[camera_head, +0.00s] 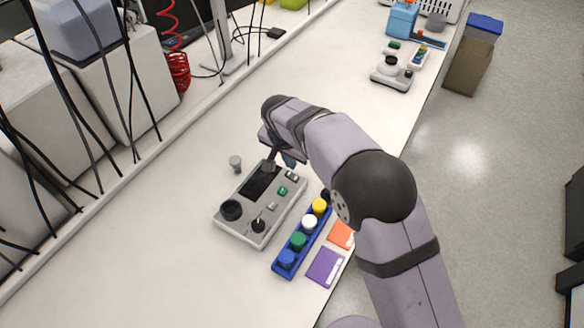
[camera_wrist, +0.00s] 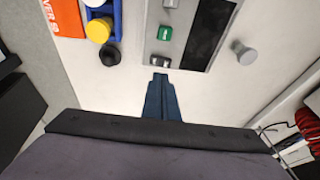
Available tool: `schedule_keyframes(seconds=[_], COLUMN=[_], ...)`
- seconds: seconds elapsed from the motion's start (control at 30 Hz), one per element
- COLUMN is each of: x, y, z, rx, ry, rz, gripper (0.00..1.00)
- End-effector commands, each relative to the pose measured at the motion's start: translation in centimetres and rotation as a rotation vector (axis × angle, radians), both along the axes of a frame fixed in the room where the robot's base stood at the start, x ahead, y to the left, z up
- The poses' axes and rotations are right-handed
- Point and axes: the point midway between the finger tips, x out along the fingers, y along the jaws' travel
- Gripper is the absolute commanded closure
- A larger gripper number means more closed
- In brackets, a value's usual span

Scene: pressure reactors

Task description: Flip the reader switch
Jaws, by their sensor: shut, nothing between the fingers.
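The reader is a grey box (camera_head: 237,229) on the bench, with a dark screen (camera_head: 260,181), a green button (camera_head: 283,190) and a black knob (camera_head: 231,210). A small dark rocker switch (camera_head: 292,176) sits at its far right corner; it also shows in the wrist view (camera_wrist: 160,61). A small black control with a thin lever (camera_head: 258,225) is on the near part of the panel. My gripper (camera_wrist: 160,74) has its blue fingers shut and empty, with the tips right by the rocker switch. I cannot tell whether they touch it. In the head view, the gripper (camera_head: 289,161) is partly hidden by my arm.
A blue rack (camera_head: 284,271) with several coloured caps stands right of the reader, beside purple (camera_head: 324,267) and orange (camera_head: 341,235) packets at the bench edge. A small grey cylinder (camera_head: 235,162) stands left of the reader. The bench at near left is clear.

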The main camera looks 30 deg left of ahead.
Motion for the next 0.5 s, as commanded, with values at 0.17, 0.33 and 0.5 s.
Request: schedule_keyframes(seconds=[0.17, 0.33, 0.5], x=[-1.0, -1.8, -2.2], y=[0.3, 0.4, 0.5], z=[2.9, 5.4, 6.9], rx=[0.004, 0.003, 0.002], ry=[-0.003, -0.001, -0.001], rz=[0.003, 0.002, 0.001], gripper=[1.0, 1.0, 1.0])
